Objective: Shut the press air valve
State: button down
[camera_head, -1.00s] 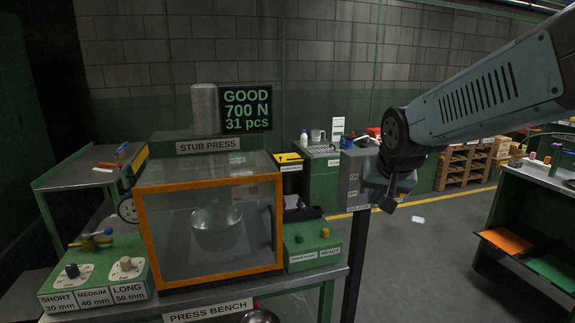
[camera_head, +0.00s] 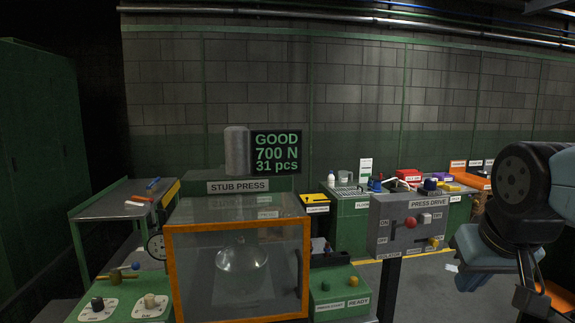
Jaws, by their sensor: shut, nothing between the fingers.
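A brass valve-like fitting (camera_head: 117,276) with a blue-tipped handle stands on the green panel at the left of the press bench. I cannot read a label on it, so I cannot tell surely whether it is the press air valve. The stub press (camera_head: 237,270) has an orange-framed clear guard, with a round metal bowl (camera_head: 242,268) behind it.
A grey press drive box (camera_head: 408,225) with a red knob and levers stands on a post between the press and my arm. A green start box (camera_head: 340,290) sits right of the guard. A side table (camera_head: 110,197) with tools stands behind left.

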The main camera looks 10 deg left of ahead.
aim_at(135, 267)
jog(key=u, duration=1.7)
jog(key=k, duration=0.95)
jog(key=i, duration=0.95)
jog(key=z, duration=0.1)
